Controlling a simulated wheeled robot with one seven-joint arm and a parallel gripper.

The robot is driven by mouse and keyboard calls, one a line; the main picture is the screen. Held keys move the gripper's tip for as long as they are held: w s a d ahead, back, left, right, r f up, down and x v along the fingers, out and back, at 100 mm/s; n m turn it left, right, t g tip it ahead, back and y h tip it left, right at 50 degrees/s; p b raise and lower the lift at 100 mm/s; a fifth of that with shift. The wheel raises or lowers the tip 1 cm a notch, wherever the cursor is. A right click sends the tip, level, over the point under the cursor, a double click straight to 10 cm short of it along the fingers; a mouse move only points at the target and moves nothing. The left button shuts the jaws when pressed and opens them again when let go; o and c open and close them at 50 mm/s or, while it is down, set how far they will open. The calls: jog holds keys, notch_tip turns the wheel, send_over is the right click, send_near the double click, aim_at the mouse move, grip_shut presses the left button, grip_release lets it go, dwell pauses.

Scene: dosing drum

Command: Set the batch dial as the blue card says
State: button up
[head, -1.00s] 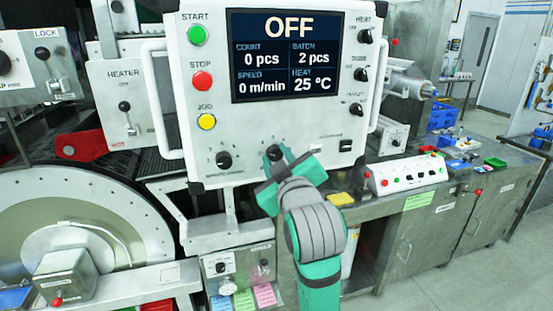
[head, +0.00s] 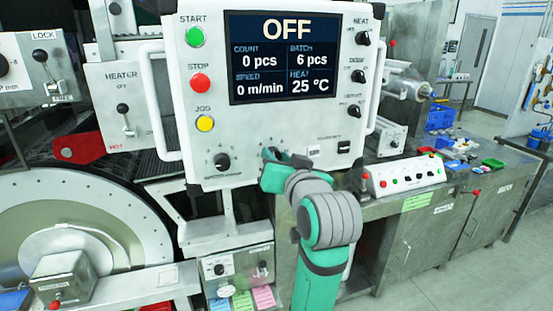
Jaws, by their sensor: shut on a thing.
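A white control panel (head: 283,110) hangs in the middle of the head view. Its screen (head: 283,57) reads OFF, count 0 pcs, batch 6 pcs, speed 0 m/min, heat 25 °C. My gripper (head: 274,154) is at the panel's lower middle, shut on a dial there. That dial is mostly hidden behind the fingers and wrist; the batch reading has changed with it, so I take it for the batch dial. A blue card (head: 220,304) shows at the bottom edge, partly cut off; its writing is unreadable here.
Another black dial (head: 222,161) sits left of my gripper. Start (head: 195,37), stop (head: 200,83) and jog (head: 205,123) buttons line the panel's left side. Green (head: 242,301) and pink (head: 264,297) cards are beside the blue one. A metal bench (head: 440,215) stands right.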

jog(key=shift+w+f+m+y, duration=0.1)
jog(key=shift+f+m+y, duration=0.15)
jog(key=shift+m, duration=0.85)
jog(key=o, duration=1)
jog(key=shift+o, duration=0.2)
jog(key=shift+r, duration=0.1)
jog(key=v, duration=1)
jog(key=shift+s+r, duration=0.15)
jog(key=shift+s, duration=0.25)
